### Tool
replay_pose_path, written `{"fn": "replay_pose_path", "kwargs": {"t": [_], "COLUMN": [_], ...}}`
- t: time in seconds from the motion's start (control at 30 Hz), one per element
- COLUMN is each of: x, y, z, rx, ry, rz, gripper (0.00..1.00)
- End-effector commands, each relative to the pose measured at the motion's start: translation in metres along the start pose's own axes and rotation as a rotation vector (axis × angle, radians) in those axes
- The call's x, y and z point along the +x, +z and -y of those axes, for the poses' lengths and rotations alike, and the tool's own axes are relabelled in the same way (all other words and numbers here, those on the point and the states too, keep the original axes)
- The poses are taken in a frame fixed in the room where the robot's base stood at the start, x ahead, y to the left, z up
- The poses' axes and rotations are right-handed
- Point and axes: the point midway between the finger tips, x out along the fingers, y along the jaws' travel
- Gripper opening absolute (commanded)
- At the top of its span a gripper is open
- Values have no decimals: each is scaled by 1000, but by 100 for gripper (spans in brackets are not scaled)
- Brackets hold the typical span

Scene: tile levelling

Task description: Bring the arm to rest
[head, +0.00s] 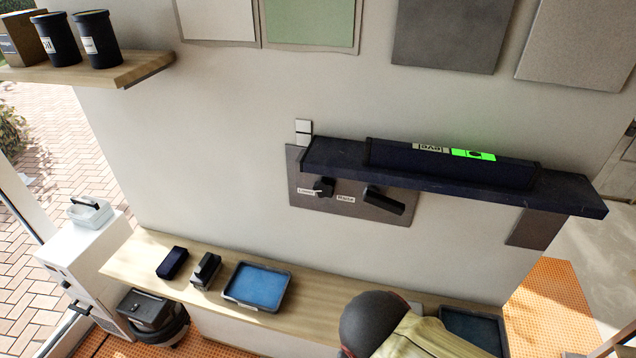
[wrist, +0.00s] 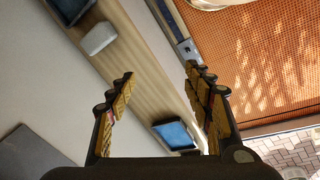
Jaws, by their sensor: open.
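My gripper (wrist: 158,82) is open in the wrist view, its two ribbed yellow-and-black fingers apart with nothing between them. It hangs over the wooden bench and the orange floor. In the head view part of my arm shows at the bottom, dark and cream, in front of the bench; I cannot make out the fingers there. A dark blue shelf (head: 560,199) on the wall carries a level (head: 440,165) with a lit green display. A grey panel (head: 300,175) below holds two black handles, the right one (head: 384,200) larger, beside labels that seem to read "Lower" and "Raise".
The wooden bench (head: 215,300) carries a blue-filled tray (head: 257,286) and small dark blocks (head: 172,263). A second blue tray (head: 472,328) is partly behind my arm. A white cabinet (head: 85,265) stands left. A wooden shelf (head: 105,72) holds dark cans.

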Motion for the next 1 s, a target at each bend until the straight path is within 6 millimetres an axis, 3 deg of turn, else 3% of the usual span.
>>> {"fn": "replay_pose_path", "kwargs": {"t": [0.2, 0.4, 0.6, 1.0], "x": [-8, -16, -16, -14], "y": [4, 25, 47, 54], "z": [-22, -60, -88, -94], "rx": [412, 654, 778, 809], "ry": [-95, -62, -3, 10], "rz": [-158, -245, -265, -259], "gripper": [51, 51, 51, 51]}}
